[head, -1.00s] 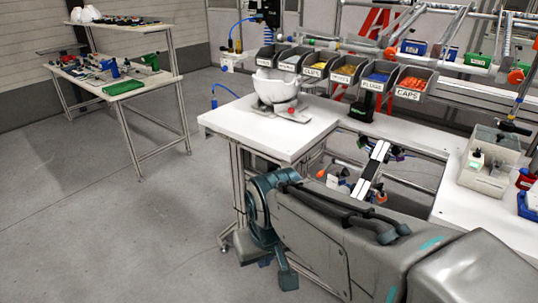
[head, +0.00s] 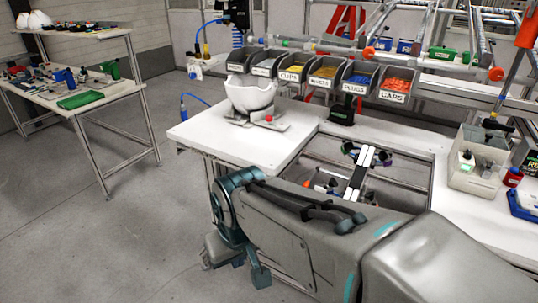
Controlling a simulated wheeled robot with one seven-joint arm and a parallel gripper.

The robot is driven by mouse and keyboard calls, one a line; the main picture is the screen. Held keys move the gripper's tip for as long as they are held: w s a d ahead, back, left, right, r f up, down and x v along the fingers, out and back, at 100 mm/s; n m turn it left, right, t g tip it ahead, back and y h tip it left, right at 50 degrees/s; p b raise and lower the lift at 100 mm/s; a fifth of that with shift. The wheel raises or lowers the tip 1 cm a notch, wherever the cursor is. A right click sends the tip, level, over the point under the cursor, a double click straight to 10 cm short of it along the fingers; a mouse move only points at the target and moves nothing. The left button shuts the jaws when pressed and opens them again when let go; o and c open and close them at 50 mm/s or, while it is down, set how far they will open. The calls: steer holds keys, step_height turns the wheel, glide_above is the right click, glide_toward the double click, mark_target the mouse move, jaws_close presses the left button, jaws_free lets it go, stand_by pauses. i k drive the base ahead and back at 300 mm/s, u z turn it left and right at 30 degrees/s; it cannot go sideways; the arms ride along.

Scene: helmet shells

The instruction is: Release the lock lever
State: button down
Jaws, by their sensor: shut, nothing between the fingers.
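A white helmet shell (head: 250,95) sits open side up on a low grey fixture (head: 270,126) at the left end of the white workbench. A small red knob (head: 268,118) shows on this fixture, just below the shell. It may be the end of the lock lever, but the lever is too small to make out. My grey arm with teal joints fills the lower middle of the head view, in front of the bench. My gripper does not show clearly in the head view, and no fingers can be made out near the fixture.
Labelled bins (head: 322,76) line the bench's back edge. A black-and-white clamp-like device (head: 361,172) stands in the bench's cutout. A beige box (head: 478,160) stands at right. A side table (head: 84,103) with tools is at far left. Floor between table and bench is clear.

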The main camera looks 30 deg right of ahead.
mark_target(306, 184)
steer(key=u, duration=0.05)
steer(key=i, duration=1.15)
steer(key=z, duration=3.15)
